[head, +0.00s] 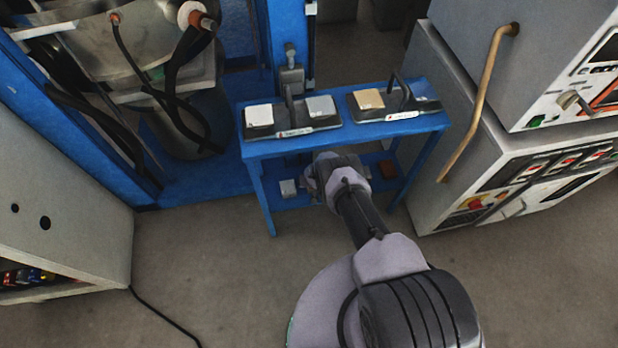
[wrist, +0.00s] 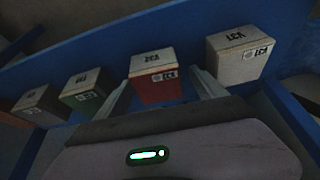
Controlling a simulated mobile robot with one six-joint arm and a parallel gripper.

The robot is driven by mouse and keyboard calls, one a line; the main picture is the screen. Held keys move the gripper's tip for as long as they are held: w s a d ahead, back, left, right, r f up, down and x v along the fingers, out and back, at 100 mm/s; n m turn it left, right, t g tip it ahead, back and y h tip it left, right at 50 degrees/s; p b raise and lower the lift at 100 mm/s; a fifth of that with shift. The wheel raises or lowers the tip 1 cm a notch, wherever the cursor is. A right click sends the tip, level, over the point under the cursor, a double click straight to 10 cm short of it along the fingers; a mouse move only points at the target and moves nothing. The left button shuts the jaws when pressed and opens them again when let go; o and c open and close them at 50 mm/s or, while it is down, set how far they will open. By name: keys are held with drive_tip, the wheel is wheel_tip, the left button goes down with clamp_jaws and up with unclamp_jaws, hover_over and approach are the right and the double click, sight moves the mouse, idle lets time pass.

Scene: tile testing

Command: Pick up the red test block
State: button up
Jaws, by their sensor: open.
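The red test block (wrist: 158,90) sits on a blue shelf in the wrist view, with a pale labelled top. My gripper (wrist: 161,82) is open and empty, its two fingers pointing at the red block, one toward each side of it. I cannot tell whether the fingertips overlap its sides. In the head view my gripper (head: 322,172) reaches to the lower shelf of the blue table. A dark reddish block (head: 387,168) shows there to its right; I cannot tell whether it is the same block.
In the wrist view a green block (wrist: 88,95) and a grey block (wrist: 38,105) stand left of the red one, a whitish block (wrist: 238,62) right. The blue table's upper top (head: 345,130) overhangs the lower shelf. A grey cabinet (head: 440,130) stands close on the right.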

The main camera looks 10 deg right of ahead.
drive_tip(key=shift+w+d+f, duration=0.1)
drive_tip(key=shift+f, duration=0.05)
clamp_jaws()
drive_tip(key=shift+r, duration=0.2)
